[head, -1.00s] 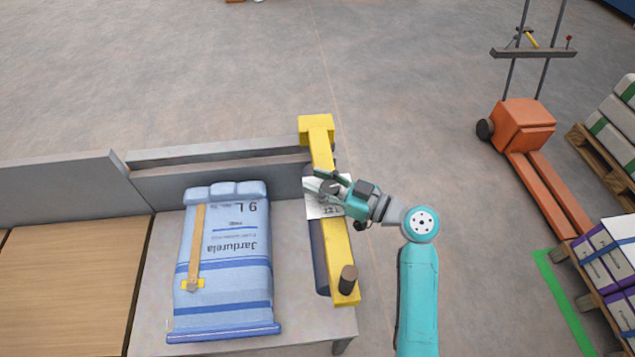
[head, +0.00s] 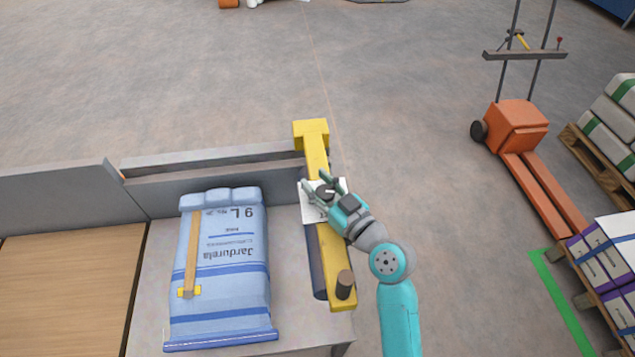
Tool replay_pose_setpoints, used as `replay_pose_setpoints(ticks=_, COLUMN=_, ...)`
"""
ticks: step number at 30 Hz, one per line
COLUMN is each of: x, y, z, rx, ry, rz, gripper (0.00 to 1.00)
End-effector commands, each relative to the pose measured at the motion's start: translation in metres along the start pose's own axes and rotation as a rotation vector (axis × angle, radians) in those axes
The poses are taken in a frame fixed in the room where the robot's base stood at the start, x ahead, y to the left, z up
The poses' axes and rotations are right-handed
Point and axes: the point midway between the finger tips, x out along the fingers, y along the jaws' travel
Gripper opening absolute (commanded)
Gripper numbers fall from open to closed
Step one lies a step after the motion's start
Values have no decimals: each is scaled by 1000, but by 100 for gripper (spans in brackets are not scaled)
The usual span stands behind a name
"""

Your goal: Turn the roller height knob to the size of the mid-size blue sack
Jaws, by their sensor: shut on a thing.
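The roller height knob (head: 325,192) is a small dark round knob with a light pointer mark, on a white dial plate (head: 307,211) fixed to the yellow beam (head: 329,262). My gripper (head: 325,186) is shut on the knob, its fingers on either side. The arm and fingers cover most of the plate, so its size marks cannot be read. The blue sack (head: 222,268) lies flat on the table left of the beam; its print reads "Jardurela" and "9 L", upside down. A wooden strip with a yellow end (head: 190,250) lies along the sack.
A dark roller (head: 316,265) runs under the beam. A dark upright handle (head: 345,284) stands at the beam's near end. A grey side wall (head: 220,178) borders the table. An orange pallet jack (head: 517,130) and loaded pallets stand at the right.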

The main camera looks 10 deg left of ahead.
Motion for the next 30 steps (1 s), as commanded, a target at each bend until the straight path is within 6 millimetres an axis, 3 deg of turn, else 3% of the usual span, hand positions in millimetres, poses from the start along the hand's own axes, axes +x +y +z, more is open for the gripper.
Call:
replay_pose_setpoints(ticks=7, x=-1, y=1, z=2, rx=1, ry=-3, rz=3, gripper=5)
replay_pose_setpoints(ticks=8, x=-1, y=1, z=2, rx=1, ry=-3, rz=2, gripper=48)
replay_pose_setpoints(ticks=9, x=-1, y=1, z=2, rx=1, ry=-3, rz=2, gripper=50)
replay_pose_setpoints(ticks=20, x=-5, y=0, z=1, rx=1, ry=-2, rz=0, gripper=50)
replay_pose_setpoints(ticks=23, x=-16, y=1, z=2, rx=0, ry=-3, rz=2, gripper=50)
replay_pose_setpoints(ticks=30, x=-63, y=2, z=2, rx=2, ry=-4, rz=4, gripper=50)
